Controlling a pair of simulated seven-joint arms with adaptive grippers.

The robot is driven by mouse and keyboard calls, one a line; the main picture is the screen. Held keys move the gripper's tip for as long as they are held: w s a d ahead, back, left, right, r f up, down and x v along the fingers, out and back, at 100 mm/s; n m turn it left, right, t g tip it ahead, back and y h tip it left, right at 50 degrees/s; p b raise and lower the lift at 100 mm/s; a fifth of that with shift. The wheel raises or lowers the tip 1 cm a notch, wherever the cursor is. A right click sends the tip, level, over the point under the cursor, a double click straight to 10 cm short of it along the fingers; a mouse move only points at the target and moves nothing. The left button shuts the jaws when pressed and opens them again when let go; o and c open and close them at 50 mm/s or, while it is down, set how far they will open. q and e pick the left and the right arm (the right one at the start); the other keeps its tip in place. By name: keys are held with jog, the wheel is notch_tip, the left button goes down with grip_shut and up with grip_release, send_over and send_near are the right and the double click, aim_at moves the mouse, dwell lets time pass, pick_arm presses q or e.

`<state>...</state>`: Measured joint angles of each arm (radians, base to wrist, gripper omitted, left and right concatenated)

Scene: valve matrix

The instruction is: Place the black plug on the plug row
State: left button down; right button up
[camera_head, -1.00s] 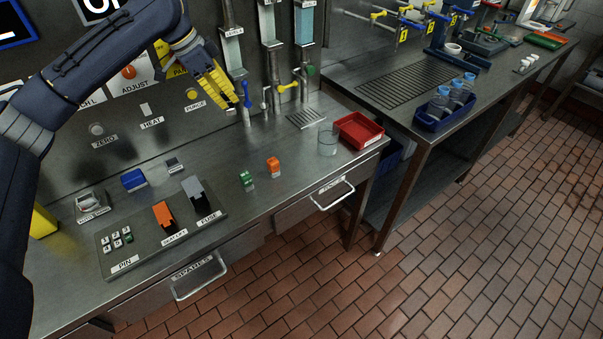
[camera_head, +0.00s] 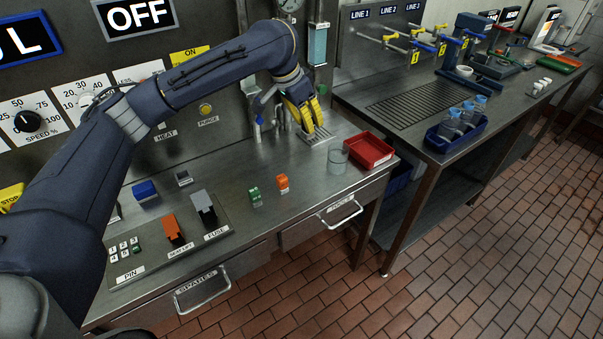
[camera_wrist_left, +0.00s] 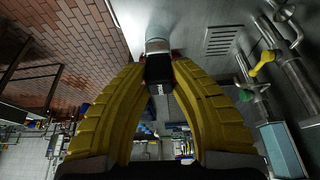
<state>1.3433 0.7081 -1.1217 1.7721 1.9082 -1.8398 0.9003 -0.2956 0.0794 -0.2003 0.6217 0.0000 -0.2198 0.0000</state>
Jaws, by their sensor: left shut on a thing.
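My left gripper (camera_head: 308,117) has yellow fingers and is over the bench, close to a drain grille. In the left wrist view the fingers are shut on the black plug (camera_wrist_left: 159,69), a small dark block with white lettering at the fingertips. The plug cannot be made out in the head view. No plug row can be told for sure in either view. My right gripper is not in view.
A clear beaker (camera_head: 338,158) and a red tray (camera_head: 368,150) stand just right of the gripper. Pipes with valve handles rise behind the gripper.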

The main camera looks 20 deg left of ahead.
pick_arm(q)
notch_tip(320, 180, down, 16)
jog(key=shift+f, duration=0.25)
dwell(0.5)
jog(key=shift+f, duration=0.1)
jog(key=c, duration=1.2)
grip_release()
jog(key=v, duration=1.2)
